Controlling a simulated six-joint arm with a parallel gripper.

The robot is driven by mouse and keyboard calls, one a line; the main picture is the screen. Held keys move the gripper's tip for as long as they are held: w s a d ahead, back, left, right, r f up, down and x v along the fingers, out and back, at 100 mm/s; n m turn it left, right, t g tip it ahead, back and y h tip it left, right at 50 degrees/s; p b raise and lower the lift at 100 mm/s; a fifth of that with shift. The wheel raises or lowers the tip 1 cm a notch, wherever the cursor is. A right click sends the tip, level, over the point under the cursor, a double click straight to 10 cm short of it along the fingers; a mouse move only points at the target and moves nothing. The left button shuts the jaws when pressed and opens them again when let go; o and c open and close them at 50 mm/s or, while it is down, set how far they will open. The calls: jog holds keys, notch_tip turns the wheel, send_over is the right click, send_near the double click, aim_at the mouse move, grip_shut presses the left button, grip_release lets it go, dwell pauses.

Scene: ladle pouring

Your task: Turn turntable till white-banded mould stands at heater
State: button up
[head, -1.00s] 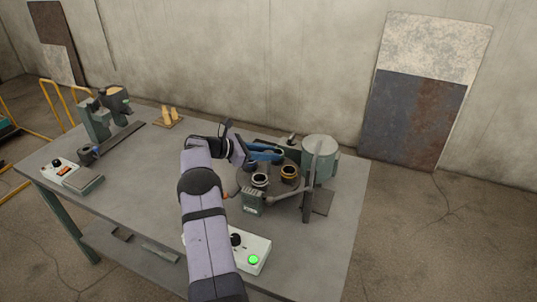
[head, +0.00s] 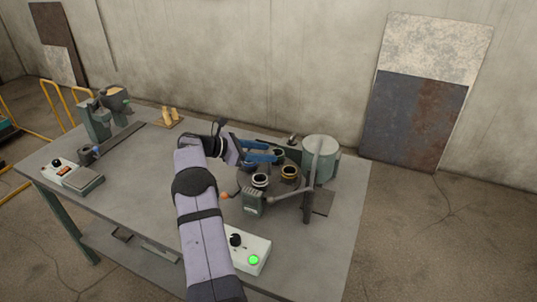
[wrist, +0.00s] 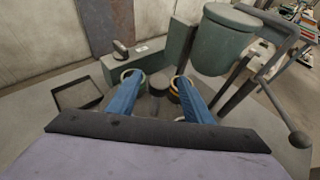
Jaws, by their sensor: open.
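The round dark turntable (head: 241,182) stands right of centre in the head view and carries several ring-topped moulds. A pale-rimmed mould (head: 260,180) is at its front; I cannot tell if this is the white-banded one. A yellow-banded mould (head: 289,173) is right of it, and another mould (head: 279,154) is at the back. My gripper (head: 273,153) is open over the back left of the turntable. In the wrist view, its blue fingers (wrist: 158,82) straddle a dark hub (wrist: 158,84), with a mould at each fingertip; contact is unclear. I cannot identify the heater for certain.
A grey-green pot (head: 321,158) with a post and lever stands right of the turntable. A small grey-green ribbed box (head: 252,202) stands at its front. A control box (head: 248,252) with a lit green button is nearer. The table's middle left is clear.

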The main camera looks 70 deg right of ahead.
jog(key=shift+b+v, duration=0.6)
jog(key=shift+v, duration=1.95)
jog(key=w+a+f+m+t+y+p, duration=0.15)
jog(key=w+a+t, duration=0.3)
jog(key=a, duration=0.95)
jog(key=w+a+f+m+t+y, duration=0.1)
jog(key=w+a+f+t+y, duration=0.35)
jog(key=a, duration=1.05)
jog(key=s+a+f+m+y+p, duration=0.1)
jog(key=s+a+m+y, duration=0.15)
jog(key=s+a, duration=0.75)
jog(key=s+a+m+y, duration=0.15)
jog(key=a+m, duration=0.25)
jog(key=a, duration=1.3)
notch_tip(320, 180, down, 37)
jog(key=b, duration=3.7)
jog(key=shift+s+f+t, duration=0.2)
jog(key=shift+s+t, duration=0.1)
jog(key=shift+s, duration=0.05)
